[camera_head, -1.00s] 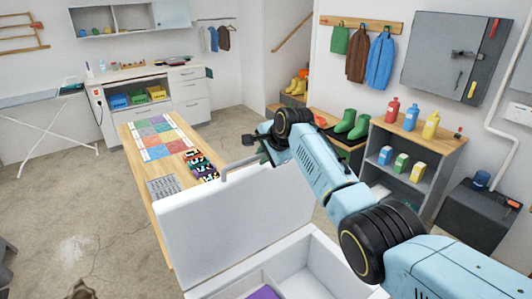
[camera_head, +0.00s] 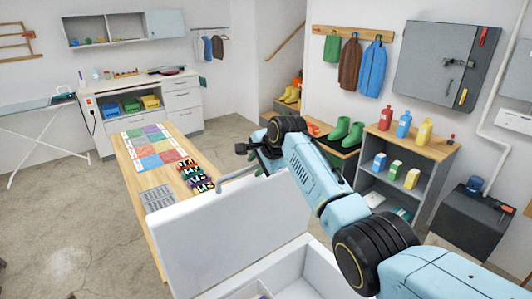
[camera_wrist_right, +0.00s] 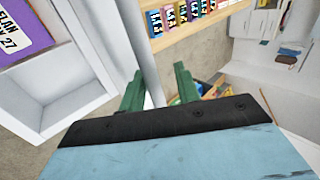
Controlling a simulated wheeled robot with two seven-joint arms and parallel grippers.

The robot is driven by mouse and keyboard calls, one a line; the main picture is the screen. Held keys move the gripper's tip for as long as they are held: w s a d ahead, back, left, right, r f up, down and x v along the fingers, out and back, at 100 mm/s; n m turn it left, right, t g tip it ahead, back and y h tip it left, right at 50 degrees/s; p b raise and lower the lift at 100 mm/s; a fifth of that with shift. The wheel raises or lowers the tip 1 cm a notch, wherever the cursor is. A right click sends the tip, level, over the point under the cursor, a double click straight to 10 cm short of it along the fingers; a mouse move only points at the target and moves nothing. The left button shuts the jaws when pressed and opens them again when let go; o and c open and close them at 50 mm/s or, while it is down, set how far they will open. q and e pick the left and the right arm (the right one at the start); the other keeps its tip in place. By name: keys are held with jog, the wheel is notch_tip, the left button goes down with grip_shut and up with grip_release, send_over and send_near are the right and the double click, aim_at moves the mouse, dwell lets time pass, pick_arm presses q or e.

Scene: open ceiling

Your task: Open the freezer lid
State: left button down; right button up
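The chest freezer (camera_head: 312,269) is white and stands at the bottom centre of the head view. Its white lid (camera_head: 235,232) stands raised, near upright, with a grey bar handle (camera_head: 236,173) along its top edge. My right gripper (camera_head: 250,152) is just behind the lid's top edge, close to the handle. In the right wrist view its green fingers (camera_wrist_right: 158,88) are apart, and a pale bar or lid edge (camera_wrist_right: 142,40) runs between them, without a clear grip. The freezer's inside (camera_wrist_right: 75,85) shows at left there, with a purple package (camera_wrist_right: 32,28). My left gripper is out of view.
A wooden table (camera_head: 158,222) with a coloured grid sheet and several small packs stands behind the lid. A grey shelf (camera_head: 420,160) with bottles and cartons is at the right. Open concrete floor (camera_head: 70,225) lies to the left.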

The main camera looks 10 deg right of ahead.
jog(key=b+v, duration=0.1)
jog(key=v, duration=1.2)
jog(key=shift+r, duration=0.1)
